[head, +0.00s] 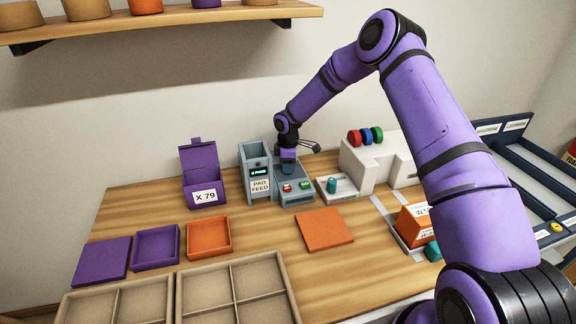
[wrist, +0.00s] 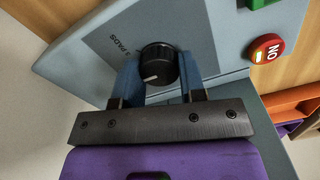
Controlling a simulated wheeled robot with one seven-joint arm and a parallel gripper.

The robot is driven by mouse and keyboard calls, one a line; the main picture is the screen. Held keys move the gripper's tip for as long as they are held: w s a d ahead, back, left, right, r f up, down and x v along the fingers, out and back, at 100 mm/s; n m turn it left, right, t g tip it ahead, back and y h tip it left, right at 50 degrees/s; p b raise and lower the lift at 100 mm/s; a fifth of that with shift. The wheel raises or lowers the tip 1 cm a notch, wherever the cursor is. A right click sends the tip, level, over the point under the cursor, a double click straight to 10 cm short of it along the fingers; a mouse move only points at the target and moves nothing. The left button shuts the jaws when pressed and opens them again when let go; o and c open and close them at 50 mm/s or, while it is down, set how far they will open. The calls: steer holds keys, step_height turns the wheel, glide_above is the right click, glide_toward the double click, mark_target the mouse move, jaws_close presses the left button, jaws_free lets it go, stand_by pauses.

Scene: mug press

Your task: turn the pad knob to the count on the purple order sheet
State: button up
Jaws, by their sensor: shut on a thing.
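The pad knob (wrist: 157,62) is a black ribbed dial with a white pointer line, on the grey face of the pad feed. My gripper (wrist: 159,82) has its two blue fingers shut on the knob's sides. Lettering beside the knob reads "PADS". The pad feed (head: 258,188) is a grey unit with a small lit green display, too small to read. In the head view my gripper (head: 288,163) is at the feed's right part and the knob is hidden. A purple open box (head: 199,163) left of the feed carries a white sheet (head: 206,196) reading "X 79".
A red button (head: 287,188) and a green one (head: 305,184) sit on the feed near my gripper; the red one shows in the wrist view (wrist: 266,48). A white machine (head: 366,160) stands to the right. Purple and orange trays and an orange pad (head: 324,227) lie in front.

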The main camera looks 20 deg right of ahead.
stand_by(0.4)
steer(key=o, duration=0.9)
steer(key=shift+r, duration=0.1)
step_height(320, 180, up, 11)
steer(key=shift+f, duration=0.2)
